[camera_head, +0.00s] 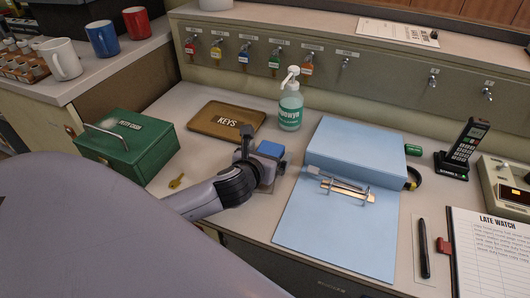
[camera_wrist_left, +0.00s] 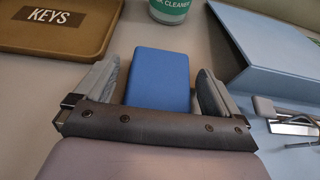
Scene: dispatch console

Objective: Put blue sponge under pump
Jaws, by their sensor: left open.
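The blue sponge (camera_head: 271,149) lies on the counter in front of the pump bottle, and it also shows in the left wrist view (camera_wrist_left: 158,80). The pump bottle (camera_head: 290,106) is green and clear with a white pump head and stands upright behind the sponge. In the left wrist view only the bottle's lower part (camera_wrist_left: 169,10) shows. My left gripper (camera_head: 263,157) is open, its fingers on either side of the sponge, with small gaps visible in the left wrist view. The arm hides part of the sponge in the head view. My right gripper is not in view.
A brown KEYS tray (camera_head: 205,132) lies left of the bottle, and a green cash box (camera_head: 150,157) stands farther left with a brass key (camera_head: 176,181) near it. A blue ring binder (camera_head: 318,238) lies close on the right. Key hooks line the back panel.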

